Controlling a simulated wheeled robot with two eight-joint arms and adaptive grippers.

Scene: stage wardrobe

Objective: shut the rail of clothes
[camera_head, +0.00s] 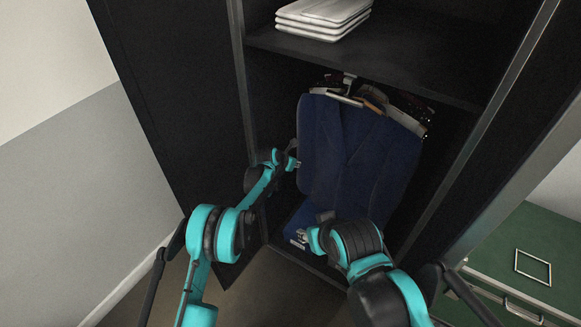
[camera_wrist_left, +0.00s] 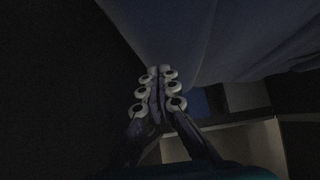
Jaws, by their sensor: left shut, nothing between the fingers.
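The dark wardrobe (camera_head: 360,55) stands open in front of me. Its left door (camera_head: 165,90) is swung out to the left and its right door (camera_head: 510,185) is swung out to the right. Inside, a navy jacket (camera_head: 345,150) hangs on a hanger, with other clothes partly hidden behind it. My left gripper (camera_head: 293,163) is shut and empty at the jacket's left edge. The left wrist view shows its fingers (camera_wrist_left: 158,75) together beside dark blue cloth (camera_wrist_left: 225,40); touch cannot be told. My right gripper (camera_head: 301,237) is low, near the wardrobe's floor, its fingers too small to read.
Folded white cloths (camera_head: 320,15) lie on the shelf above the clothes. A blue item (camera_head: 300,220) lies at the wardrobe's bottom. A green cabinet (camera_head: 530,235) with a pale frame on top stands at the right. A bare wall (camera_head: 60,170) is on the left.

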